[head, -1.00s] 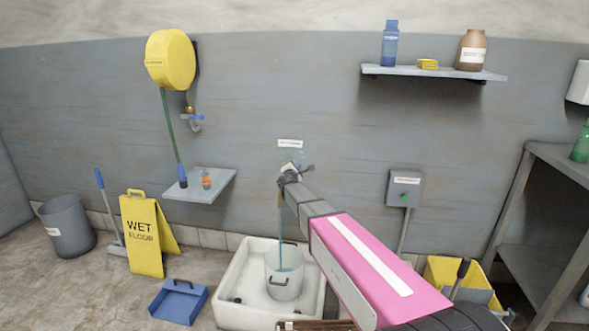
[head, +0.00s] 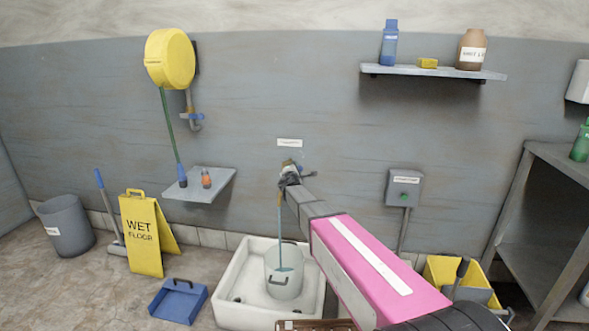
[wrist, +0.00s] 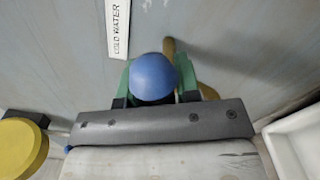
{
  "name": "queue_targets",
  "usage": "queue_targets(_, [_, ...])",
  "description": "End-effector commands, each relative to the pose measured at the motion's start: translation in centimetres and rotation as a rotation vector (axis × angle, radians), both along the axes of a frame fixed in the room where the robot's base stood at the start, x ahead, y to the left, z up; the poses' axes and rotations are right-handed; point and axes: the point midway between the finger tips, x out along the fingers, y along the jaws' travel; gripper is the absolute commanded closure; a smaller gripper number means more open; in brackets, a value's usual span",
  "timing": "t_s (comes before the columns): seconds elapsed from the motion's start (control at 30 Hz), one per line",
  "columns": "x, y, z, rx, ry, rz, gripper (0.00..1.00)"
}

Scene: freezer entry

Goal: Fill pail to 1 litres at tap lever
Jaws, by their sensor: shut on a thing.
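My gripper (head: 290,177) is at the wall tap, below a small white label. In the wrist view my gripper (wrist: 160,90) has its green fingers on either side of the blue knob of the tap lever (wrist: 153,77), shut on it. A label reading "COLD WATER" (wrist: 117,28) is on the wall above it. The pail stands upright in the white floor sink (head: 233,285), with water visible inside. I cannot read its level.
A yellow hose reel (head: 170,58) and a small shelf (head: 215,185) are on the wall at left. A wet floor sign (head: 143,240) and blue dustpan (head: 178,303) stand left of the sink. A yellow mop bucket (head: 440,270) and grey rack (head: 520,220) are at right.

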Motion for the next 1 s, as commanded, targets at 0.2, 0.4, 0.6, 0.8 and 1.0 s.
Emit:
queue_targets(0.2, [-0.1, -0.5, -1.1, 0.164, -0.032, -0.002, 1.00])
queue_targets(0.4, [-0.1, -0.6, -1.9, 0.293, -0.058, -0.003, 1.00])
queue_targets(0.6, [-0.1, -0.7, -2.4, 0.382, -0.076, -0.004, 1.00])
queue_targets(0.8, [-0.2, -0.7, -2.7, 0.422, -0.084, -0.004, 1.00])
queue_targets(1.0, [-0.2, -0.7, -2.8, 0.432, -0.086, -0.004, 1.00])
